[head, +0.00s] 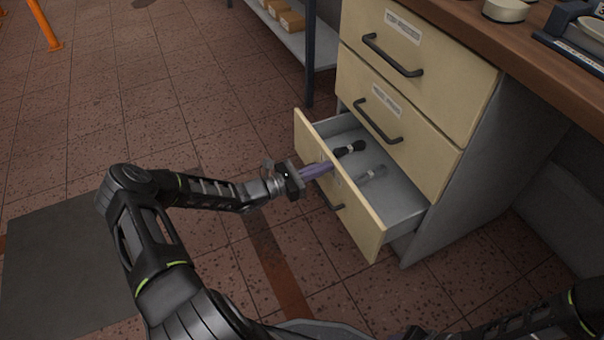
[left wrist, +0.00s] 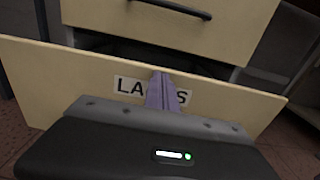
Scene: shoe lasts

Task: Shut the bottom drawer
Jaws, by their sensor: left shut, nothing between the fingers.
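The bottom drawer (head: 372,228) of the cream cabinet is pulled out, its front standing clear of the cabinet. Two shoe lasts, or similar dark and grey pieces, lie inside: a black one (head: 350,149) and a grey one (head: 372,174). My left gripper (head: 330,168) is shut and empty, its purple fingers at the drawer front near the top edge. In the left wrist view the fingers (left wrist: 161,90) overlap the label (left wrist: 128,86) on the drawer front (left wrist: 50,80); contact cannot be told for sure. The drawer's handle (head: 330,197) is partly hidden. My right gripper is not in view.
Two upper drawers (head: 440,60) (head: 425,150) of the cabinet are shut, with black handles. A wooden worktop (head: 530,55) lies above. A shelf with boxes (head: 290,22) stands behind.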

